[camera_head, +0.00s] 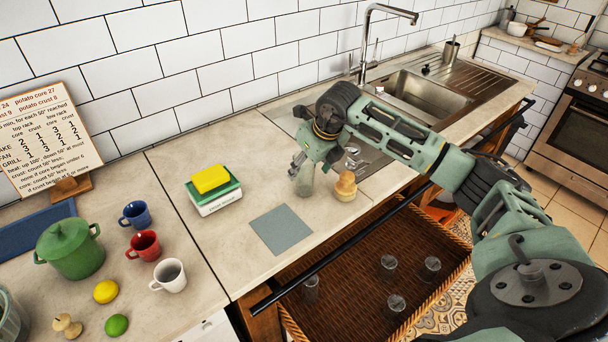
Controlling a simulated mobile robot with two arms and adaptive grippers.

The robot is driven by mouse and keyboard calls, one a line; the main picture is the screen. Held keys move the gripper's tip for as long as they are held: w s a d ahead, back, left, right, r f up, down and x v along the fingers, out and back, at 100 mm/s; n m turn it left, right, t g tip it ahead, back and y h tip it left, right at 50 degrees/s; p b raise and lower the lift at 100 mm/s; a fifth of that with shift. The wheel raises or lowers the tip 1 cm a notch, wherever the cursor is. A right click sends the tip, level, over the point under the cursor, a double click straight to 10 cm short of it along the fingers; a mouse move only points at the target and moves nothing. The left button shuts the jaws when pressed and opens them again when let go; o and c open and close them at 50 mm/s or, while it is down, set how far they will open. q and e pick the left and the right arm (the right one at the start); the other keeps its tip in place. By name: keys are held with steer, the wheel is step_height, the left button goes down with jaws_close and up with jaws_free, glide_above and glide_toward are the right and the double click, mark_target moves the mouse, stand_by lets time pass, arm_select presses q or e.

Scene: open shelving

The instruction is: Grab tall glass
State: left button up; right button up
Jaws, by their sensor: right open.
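My right gripper (296,167) reaches in from the right over the counter, its fingers open and pointing down and to the left. A grey-green upright object (305,180) stands just below and beside it; I cannot tell whether they touch. Clear glassware (353,160) is partly visible behind my right arm, too hidden to judge its height. Several clear glasses, one at the left (311,289) and one at the right (431,267), stand in the wicker basket below the counter. Which glass is the tall one is unclear. My left gripper is out of view.
A wooden mill-like object (346,187) stands right of the gripper. A black rail (340,245) runs along the counter front, above the basket (345,318).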

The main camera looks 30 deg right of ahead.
steer(key=x, duration=0.2)
steer(key=shift+w+f+p, duration=0.15)
steer(key=shift+f+p, duration=0.1)
steer(key=shift+p, duration=0.05)
steer(key=shift+w+f, duration=0.15)
steer(key=shift+f, duration=0.35)
steer(key=c, duration=1.2)
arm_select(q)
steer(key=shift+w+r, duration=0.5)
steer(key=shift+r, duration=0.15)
arm_select(e)
steer(key=shift+c, duration=1.3)
steer(key=shift+w, duration=0.1)
